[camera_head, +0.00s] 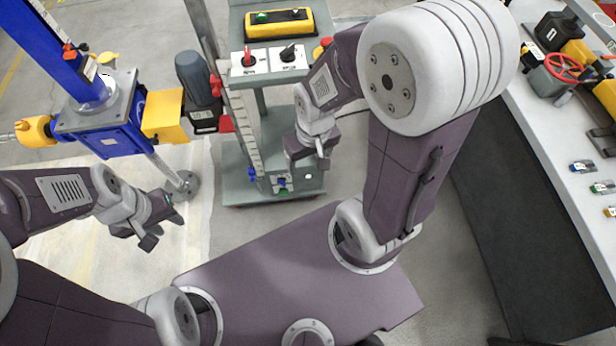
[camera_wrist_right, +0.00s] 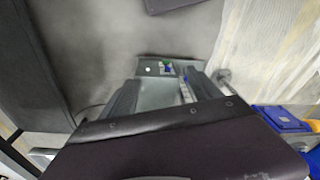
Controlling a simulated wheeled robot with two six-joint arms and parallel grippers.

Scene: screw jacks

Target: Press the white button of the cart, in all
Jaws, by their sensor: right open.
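The cart (camera_head: 232,188) is a grey-green frame with a low base shelf in the middle of the head view. Its small white button (camera_head: 308,176) sits on that shelf, right of a few blue and green parts. In the right wrist view the white button (camera_wrist_right: 148,69) shows on the shelf beyond the fingers. My right gripper (camera_head: 311,158) is open and empty, above the shelf and close to the button in the picture, with no contact visible. My left gripper (camera_head: 150,232) hangs empty left of the cart; its finger gap is unclear.
A blue jack column (camera_head: 100,135) with a yellow part and dark motor (camera_head: 198,85) stands left of the cart. The cart's upper panel (camera_head: 268,64) bears red and black switches. A white-topped workbench (camera_head: 540,110) with a red handwheel (camera_head: 562,66) stands right. Floor shows between cart and bench.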

